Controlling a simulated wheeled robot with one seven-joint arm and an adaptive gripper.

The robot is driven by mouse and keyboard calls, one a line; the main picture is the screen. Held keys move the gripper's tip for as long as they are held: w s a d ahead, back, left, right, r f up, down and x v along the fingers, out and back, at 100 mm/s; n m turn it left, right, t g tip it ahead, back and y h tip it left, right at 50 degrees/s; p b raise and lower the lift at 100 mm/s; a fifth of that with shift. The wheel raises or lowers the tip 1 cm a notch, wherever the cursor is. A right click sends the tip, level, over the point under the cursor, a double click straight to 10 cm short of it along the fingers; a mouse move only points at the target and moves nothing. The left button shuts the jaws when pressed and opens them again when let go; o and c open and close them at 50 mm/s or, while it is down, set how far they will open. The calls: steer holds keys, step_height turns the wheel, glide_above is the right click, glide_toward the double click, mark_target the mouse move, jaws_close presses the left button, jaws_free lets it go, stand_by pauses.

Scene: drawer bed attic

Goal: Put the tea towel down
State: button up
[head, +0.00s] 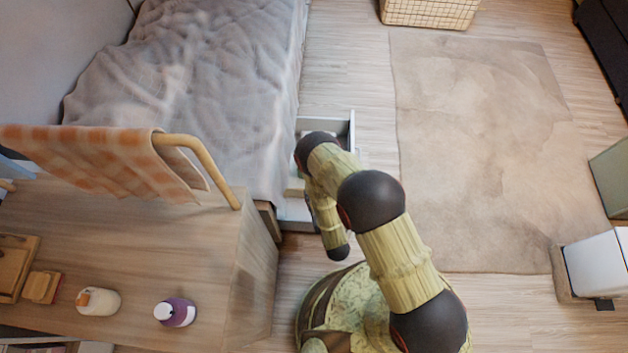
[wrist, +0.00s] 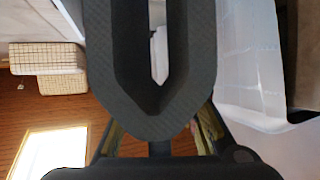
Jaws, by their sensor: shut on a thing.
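In the wrist view, a dark grey, finely woven piece folded into a U, which I take for the tea towel (wrist: 185,85), fills the middle of the picture. Its fold is towards my gripper (wrist: 158,135), and its two sides run away from me with a narrow gap between them. My gripper is shut on it at the fold end. In the head view my arm reaches to the open drawer beside the bed; the gripper and the held piece are hidden there.
The open white drawer (head: 352,130) sits by the bed (head: 215,75). An orange checked cloth (head: 95,160) hangs on a rail above the wooden cabinet (head: 225,270), with bottles on it. A wicker basket (head: 430,12) stands beyond the rug (head: 480,150). The rug is clear.

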steer(key=w+d+f+b, duration=0.3)
steer(key=w+f+b, duration=0.1)
steer(key=f, duration=0.3)
steer(key=w+d+f+b, duration=0.2)
steer(key=w+f+b, duration=0.2)
steer(key=w+f, duration=0.3)
steer(key=shift+w+d+f, duration=0.2)
steer(key=shift+d+f, duration=0.15)
steer(key=shift+d, duration=0.05)
steer(key=o, duration=1.2)
steer(key=shift+c, duration=0.2)
steer(key=shift+s, duration=0.15)
steer(key=p+v, duration=0.4)
steer(key=v, duration=0.7)
steer(key=shift+s+d+r, duration=0.15)
steer(key=shift+s+d, duration=0.05)
steer(key=shift+s, duration=0.15)
